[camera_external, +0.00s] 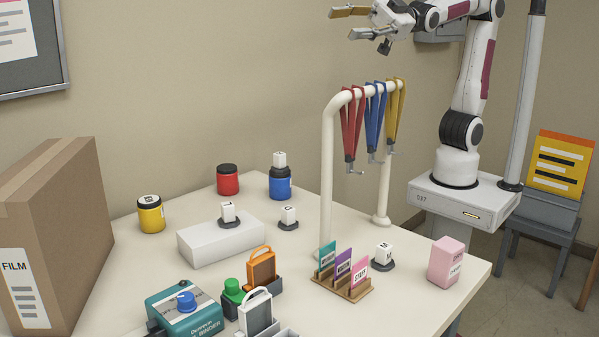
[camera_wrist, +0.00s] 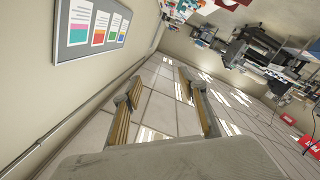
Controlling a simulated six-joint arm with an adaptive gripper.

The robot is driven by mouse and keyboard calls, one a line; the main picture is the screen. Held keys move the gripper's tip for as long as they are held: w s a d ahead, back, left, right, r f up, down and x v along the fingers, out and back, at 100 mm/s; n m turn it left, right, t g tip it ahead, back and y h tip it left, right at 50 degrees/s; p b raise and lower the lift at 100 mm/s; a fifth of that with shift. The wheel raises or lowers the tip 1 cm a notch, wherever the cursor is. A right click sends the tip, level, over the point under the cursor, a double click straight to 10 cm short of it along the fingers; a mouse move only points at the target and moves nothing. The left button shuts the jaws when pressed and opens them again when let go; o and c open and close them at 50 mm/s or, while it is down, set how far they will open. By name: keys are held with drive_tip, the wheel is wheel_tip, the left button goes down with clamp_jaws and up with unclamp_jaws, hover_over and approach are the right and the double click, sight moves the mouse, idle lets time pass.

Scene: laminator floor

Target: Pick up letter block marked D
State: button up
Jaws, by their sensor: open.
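Small white letter blocks stand about the table. One block (camera_external: 228,209) is in a dark round base on the white box (camera_external: 205,248). Another block (camera_external: 288,214) is in a dark base on the table right of it. A third block (camera_external: 383,249) is in a dark base near the card rack. A white block (camera_external: 280,159) sits on top of the blue jar (camera_external: 280,187). Their letters are too small to read, so I cannot tell which is D. My gripper (camera_external: 355,23) is open and empty, high above the table; its fingers also show in the wrist view (camera_wrist: 160,82).
A white rail (camera_external: 328,180) with hanging red, blue and yellow lanyards (camera_external: 375,115) stands mid-table. A card rack (camera_external: 342,288), pink box (camera_external: 445,262), binder machine (camera_external: 185,305), red jar (camera_external: 228,180), yellow jar (camera_external: 151,219) and large carton (camera_external: 75,200) surround the blocks.

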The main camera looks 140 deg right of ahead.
drive_tip(key=w+d+f+m+g, duration=0.1)
drive_tip(key=w+d+f, duration=0.15)
drive_tip(key=f, duration=0.35)
drive_tip(key=w+d+f+m, duration=0.1)
drive_tip(key=d+f, duration=0.3)
drive_tip(key=f, duration=0.2)
drive_tip(key=m+g, duration=0.3)
drive_tip(key=m, duration=0.1)
hover_over(290, 207)
drive_tip(key=a, duration=0.3)
wheel_tip(290, 207, down, 23)
drive_tip(key=s+f, duration=0.2)
drive_tip(key=f, duration=0.1)
drive_tip(key=s+d+f+m, duration=0.1)
drive_tip(key=f, duration=0.3)
drive_tip(key=s+f+m+g, duration=0.1)
drive_tip(key=s+f, duration=0.1)
drive_tip(key=f, duration=0.1)
drive_tip(key=shift+s+d+f, duration=0.15)
drive_tip(key=shift+s+d, duration=0.1)
drive_tip(key=shift+s, duration=0.1)
drive_tip(key=shift+x, duration=1.35)
drive_tip(key=shift+w, duration=0.1)
drive_tip(key=shift+f+x, duration=0.15)
drive_tip(key=shift+x, duration=1.1)
drive_tip(key=shift+f+x, duration=0.15)
drive_tip(key=shift+x, duration=1.1)
drive_tip(key=shift+d, duration=0.1)
